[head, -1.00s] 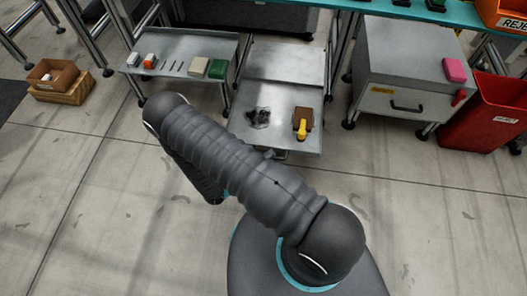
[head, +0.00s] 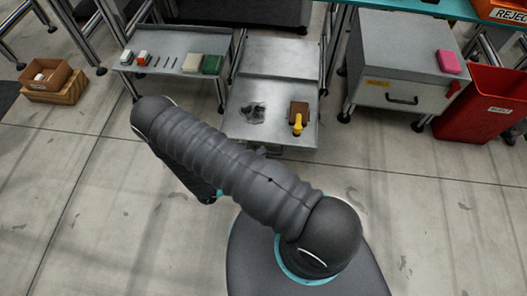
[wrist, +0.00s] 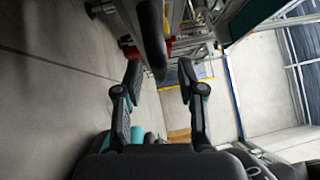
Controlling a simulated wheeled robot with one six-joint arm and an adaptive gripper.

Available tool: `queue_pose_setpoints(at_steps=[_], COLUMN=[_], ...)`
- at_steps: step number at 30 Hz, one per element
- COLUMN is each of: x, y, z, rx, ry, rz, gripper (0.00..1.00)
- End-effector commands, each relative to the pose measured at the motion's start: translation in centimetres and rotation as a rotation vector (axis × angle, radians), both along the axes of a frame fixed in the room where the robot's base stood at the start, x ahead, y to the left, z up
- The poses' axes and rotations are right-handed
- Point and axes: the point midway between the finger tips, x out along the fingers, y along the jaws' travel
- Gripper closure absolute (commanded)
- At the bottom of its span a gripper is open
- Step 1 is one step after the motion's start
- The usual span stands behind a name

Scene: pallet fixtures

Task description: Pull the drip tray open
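The drip tray (head: 276,129) is a grey metal tray, low in the middle of the head view. It bears a dark crumpled patch (head: 253,112) and a brown block (head: 299,108) with a yellow piece (head: 297,125) at its front. My arm passes in front of its near left side, and its front edge is partly hidden. In the wrist view my gripper (wrist: 160,82) has its two fingers wide apart, with nothing between the tips. A dark rounded bar (wrist: 152,40) lies just beyond the fingers; I cannot tell whether it is the tray's handle.
A shelf (head: 150,58) with small blocks stands left of the tray. A grey drawer cabinet (head: 385,65) bearing a pink block (head: 448,61) and a red bin (head: 480,108) stand to the right. A cardboard box (head: 44,74) sits far left.

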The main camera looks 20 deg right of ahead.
Motion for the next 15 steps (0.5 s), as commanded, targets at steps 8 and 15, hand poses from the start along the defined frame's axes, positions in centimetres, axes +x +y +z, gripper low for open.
queue_pose_setpoints(at_steps=[8,15], x=[-1.7,-2.9], y=[5.1,8.5], z=[-0.7,-1.2], rx=[0.002,0.001], ry=[-0.002,-0.001], rz=[0.007,0.003], gripper=[0.61,0.61])
